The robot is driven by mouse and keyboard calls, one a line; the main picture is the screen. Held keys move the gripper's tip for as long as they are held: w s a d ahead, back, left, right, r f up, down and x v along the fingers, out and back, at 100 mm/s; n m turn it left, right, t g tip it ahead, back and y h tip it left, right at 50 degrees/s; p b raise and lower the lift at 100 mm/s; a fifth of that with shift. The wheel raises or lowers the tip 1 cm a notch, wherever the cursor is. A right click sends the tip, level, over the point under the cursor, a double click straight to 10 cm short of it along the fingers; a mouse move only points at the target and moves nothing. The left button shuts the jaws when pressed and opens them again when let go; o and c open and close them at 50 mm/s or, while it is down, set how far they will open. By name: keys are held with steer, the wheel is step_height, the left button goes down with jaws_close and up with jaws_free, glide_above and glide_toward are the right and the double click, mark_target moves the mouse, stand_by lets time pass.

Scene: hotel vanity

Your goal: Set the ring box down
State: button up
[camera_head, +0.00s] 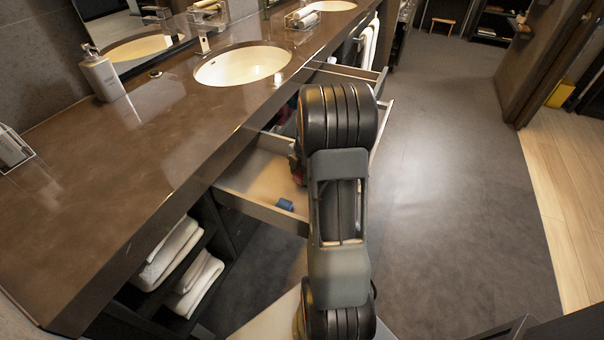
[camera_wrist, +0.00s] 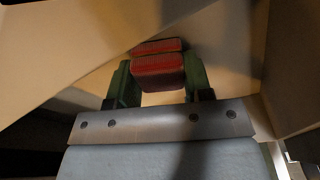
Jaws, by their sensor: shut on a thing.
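The ring box (camera_wrist: 157,70) is small and red, with a dark seam across it. In the wrist view it sits between the green fingers of my gripper (camera_wrist: 158,82), which is shut on it. Pale drawer surfaces surround the box, and I cannot tell whether it touches the drawer floor. In the head view my arm reaches over the open drawer (camera_head: 258,209) and hides most of the gripper. Only a sliver of red shows beside the arm there.
A small blue item (camera_head: 285,204) lies in the drawer near its front. Another open drawer (camera_head: 345,71) is farther along the vanity counter (camera_head: 150,150). A soap bottle (camera_head: 102,75) stands by the sink (camera_head: 242,65). Folded towels (camera_head: 170,250) lie on shelves below. The floor at right is clear.

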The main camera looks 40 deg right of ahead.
steer(key=shift+f, duration=0.1)
steer(key=shift+f, duration=0.15)
steer(key=o, duration=1)
steer(key=shift+s, duration=0.1)
steer(key=shift+c, duration=0.2)
step_height(320, 180, up, 11)
steer(key=d+p, duration=0.2)
steer(key=a+r+m, duration=0.4)
steer(key=a, duration=0.2)
steer(key=s+a+m+t+h, duration=0.1)
steer(key=s+a+m, duration=0.4)
steer(key=a+m, duration=0.2)
steer(key=s+a+m+t, duration=0.2)
steer(key=s+a+m, duration=0.4)
steer(key=a+m, duration=0.2)
steer(key=shift+s+a+h, duration=0.25)
steer(key=shift+a+h, duration=0.15)
steer(key=shift+a, duration=0.4)
